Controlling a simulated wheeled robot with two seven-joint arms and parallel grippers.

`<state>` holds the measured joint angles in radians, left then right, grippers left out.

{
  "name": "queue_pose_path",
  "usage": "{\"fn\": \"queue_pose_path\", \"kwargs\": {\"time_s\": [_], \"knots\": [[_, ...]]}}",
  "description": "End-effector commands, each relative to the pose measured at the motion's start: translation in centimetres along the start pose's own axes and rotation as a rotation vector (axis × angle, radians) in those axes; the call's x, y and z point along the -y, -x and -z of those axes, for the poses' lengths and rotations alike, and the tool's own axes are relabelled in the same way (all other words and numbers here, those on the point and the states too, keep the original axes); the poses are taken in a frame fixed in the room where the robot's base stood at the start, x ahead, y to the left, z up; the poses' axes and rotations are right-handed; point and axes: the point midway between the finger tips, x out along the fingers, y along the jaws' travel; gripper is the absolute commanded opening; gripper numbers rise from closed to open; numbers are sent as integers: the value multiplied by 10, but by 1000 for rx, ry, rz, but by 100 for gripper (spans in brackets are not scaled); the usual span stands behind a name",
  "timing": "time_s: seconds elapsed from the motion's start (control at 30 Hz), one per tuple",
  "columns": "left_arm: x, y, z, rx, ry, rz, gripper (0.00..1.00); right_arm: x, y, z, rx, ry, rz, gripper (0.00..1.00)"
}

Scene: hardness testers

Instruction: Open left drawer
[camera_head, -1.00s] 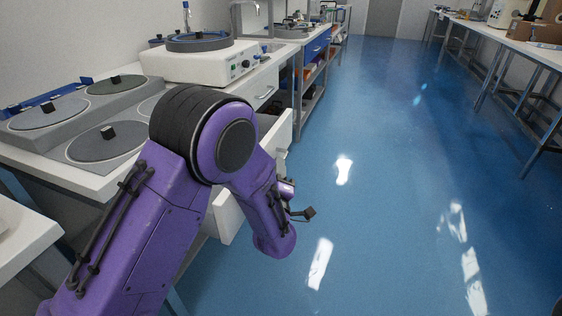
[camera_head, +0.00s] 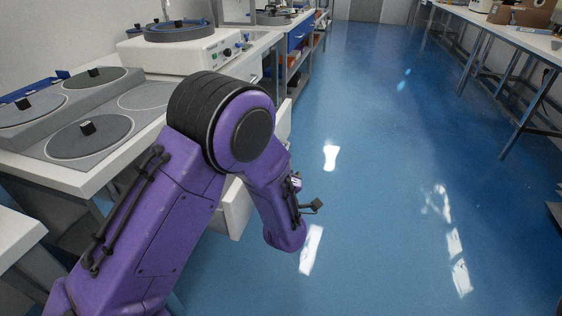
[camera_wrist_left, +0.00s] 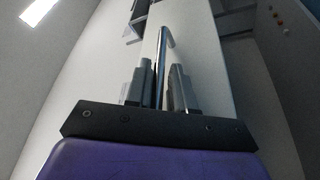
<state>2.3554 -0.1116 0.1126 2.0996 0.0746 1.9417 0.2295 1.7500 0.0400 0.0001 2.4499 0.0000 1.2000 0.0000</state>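The left drawer (camera_head: 237,207) is a white drawer under the left worktop. It stands pulled out, its front well clear of the bench, partly hidden behind my left arm. In the left wrist view its metal bar handle (camera_wrist_left: 163,50) runs between the two fingers of my left gripper (camera_wrist_left: 161,85). The fingers lie close along both sides of the bar and look shut on it. In the head view my left forearm hides the fingers and the handle. My right gripper is in neither view.
The worktop (camera_head: 75,178) carries a grey unit with round discs (camera_head: 90,136) and a white polishing machine (camera_head: 180,60). Another white drawer (camera_head: 255,75) is shut farther along. The blue floor (camera_head: 380,200) to the right is clear. Another bench (camera_head: 520,40) stands at the far right.

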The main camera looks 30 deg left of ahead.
Motion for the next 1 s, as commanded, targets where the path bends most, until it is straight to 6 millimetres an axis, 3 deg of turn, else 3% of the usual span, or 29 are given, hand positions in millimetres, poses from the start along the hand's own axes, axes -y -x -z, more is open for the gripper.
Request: {"fn": "queue_pose_path", "kwargs": {"time_s": [0.27,0.6,0.7,1.0], "knots": [[-1,9,0,2,1,-1,23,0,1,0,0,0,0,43],[0,85,0,4,-3,-2,23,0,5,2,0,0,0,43],[0,98,0,2,-1,-1,23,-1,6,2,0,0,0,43],[0,106,0,0,0,0,23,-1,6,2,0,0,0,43]]}}
